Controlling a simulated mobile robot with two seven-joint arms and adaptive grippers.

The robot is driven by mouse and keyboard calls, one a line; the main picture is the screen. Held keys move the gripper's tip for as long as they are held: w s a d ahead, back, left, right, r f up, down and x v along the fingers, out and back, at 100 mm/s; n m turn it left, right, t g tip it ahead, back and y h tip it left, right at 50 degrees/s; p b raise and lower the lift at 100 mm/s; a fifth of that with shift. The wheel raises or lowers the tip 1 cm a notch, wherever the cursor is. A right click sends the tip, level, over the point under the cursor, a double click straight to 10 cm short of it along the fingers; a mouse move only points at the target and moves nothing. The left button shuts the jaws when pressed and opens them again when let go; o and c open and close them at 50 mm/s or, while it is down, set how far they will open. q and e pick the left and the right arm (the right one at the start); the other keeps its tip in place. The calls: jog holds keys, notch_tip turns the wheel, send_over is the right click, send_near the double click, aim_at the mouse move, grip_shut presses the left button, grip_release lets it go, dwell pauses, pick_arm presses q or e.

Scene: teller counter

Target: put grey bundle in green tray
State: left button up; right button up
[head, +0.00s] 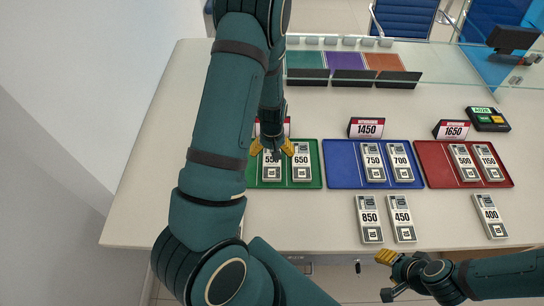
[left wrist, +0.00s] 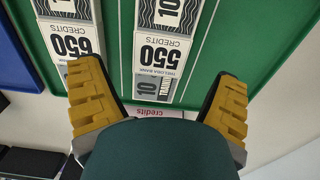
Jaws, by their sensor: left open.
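The green tray (head: 315,180) lies at the left of the tray row and holds two grey-white bundles side by side. These are the 550 bundle (head: 272,173) and the 650 bundle (head: 301,168). Both also show in the left wrist view, the 550 bundle (left wrist: 162,50) near the middle and the 650 bundle (left wrist: 76,40) to its left. My left gripper (head: 272,151) is open over the back end of the 550 bundle, its yellow fingers spread to either side. Nothing shows held. My right gripper (head: 388,258) is at the counter's front edge; its finger gap is unclear.
Bundles 850 (head: 369,219), 450 (head: 400,218) and 400 (head: 490,216) lie on the counter in front. Price signs and a glass screen stand behind.

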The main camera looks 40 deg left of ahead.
pick_arm(q)
notch_tip(320, 180, up, 8)
jog(key=p, duration=0.1)
jog(key=s+d+f+m, duration=0.1)
jog(key=d+f, duration=0.1)
jog(key=d, duration=0.3)
jog(key=d+f+m+h, duration=0.1)
jog(key=d+f, duration=0.2)
jog(key=d, duration=0.2)
jog(key=s+d+f+m+t, duration=0.1)
jog(key=d+f, duration=0.1)
jog(key=d, duration=0.3)
jog(key=shift+s+f+m+h, duration=0.3)
jog(key=shift+f+m+h, duration=0.05)
jog(key=shift+m+h, duration=0.05)
jog(key=s+d, duration=0.1)
jog(key=d, duration=0.2)
jog(key=s+d+m+h, duration=0.1)
jog(key=d, duration=0.3)
jog(key=s+d+m+t+h, duration=0.1)
jog(key=d, duration=0.2)
jog(key=shift+s+d+f, duration=0.4)
